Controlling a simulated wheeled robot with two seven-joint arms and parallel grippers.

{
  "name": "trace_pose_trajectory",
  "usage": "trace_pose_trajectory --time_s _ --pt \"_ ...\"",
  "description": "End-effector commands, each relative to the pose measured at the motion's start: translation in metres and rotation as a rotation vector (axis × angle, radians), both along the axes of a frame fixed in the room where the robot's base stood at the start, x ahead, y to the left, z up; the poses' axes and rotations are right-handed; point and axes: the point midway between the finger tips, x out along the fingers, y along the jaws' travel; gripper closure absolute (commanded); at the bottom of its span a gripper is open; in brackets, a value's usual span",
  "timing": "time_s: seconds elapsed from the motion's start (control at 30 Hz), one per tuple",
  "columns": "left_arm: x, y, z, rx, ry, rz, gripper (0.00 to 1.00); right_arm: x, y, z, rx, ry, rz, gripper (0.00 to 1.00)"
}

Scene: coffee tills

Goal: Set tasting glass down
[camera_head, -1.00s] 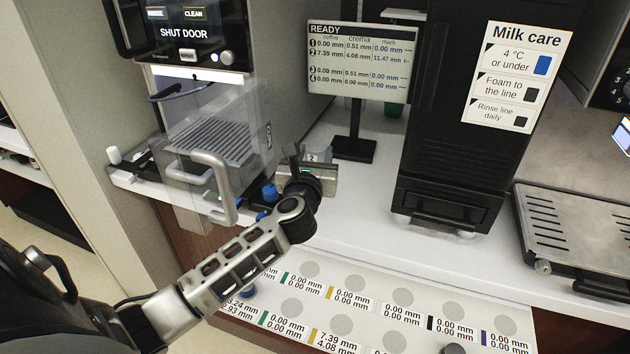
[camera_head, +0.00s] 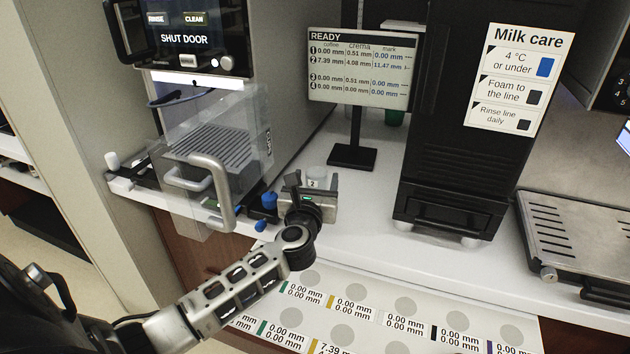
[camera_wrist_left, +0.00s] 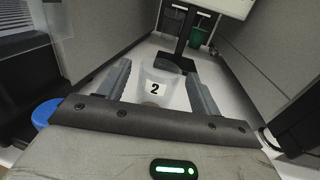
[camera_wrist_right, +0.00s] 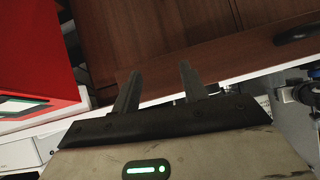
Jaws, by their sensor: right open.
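The tasting glass (camera_head: 316,178) is a small clear cup marked "2". It is upright on the white counter side, just in front of the display stand, and I cannot tell whether its base touches the counter. In the left wrist view the glass (camera_wrist_left: 158,88) stands between the fingers, with a little brown at its bottom. My right gripper (camera_wrist_right: 160,72) is open and empty, away from the glass, over brown wood panels.
A clear door with a grey handle (camera_head: 215,180) and blue knobs (camera_head: 269,200) are left of my left gripper. The display stand's base (camera_head: 352,157) is behind it, a black milk unit (camera_head: 460,120) to the right. A marked sheet with grey circles (camera_head: 405,306) lies in front.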

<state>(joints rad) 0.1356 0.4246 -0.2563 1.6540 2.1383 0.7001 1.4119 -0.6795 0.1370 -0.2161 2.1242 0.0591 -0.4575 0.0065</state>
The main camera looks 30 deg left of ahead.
Motion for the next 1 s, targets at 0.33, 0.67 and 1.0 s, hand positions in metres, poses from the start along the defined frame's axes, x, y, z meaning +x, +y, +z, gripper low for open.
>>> trace_pose_trajectory --time_s 0.33,0.67,1.0 --pt "-0.012 -0.006 0.002 -0.002 0.002 -0.003 0.36 -0.001 -0.001 0.0 -0.009 0.005 0.003 0.56" --pt "-0.076 -0.035 0.001 -0.004 0.002 -0.001 0.36 -0.002 -0.002 -0.005 -0.013 0.012 0.005 0.56" --pt "-0.109 -0.049 0.003 -0.001 0.0 0.0 0.36 0.0 -0.001 -0.001 -0.005 -0.001 0.005 0.56"
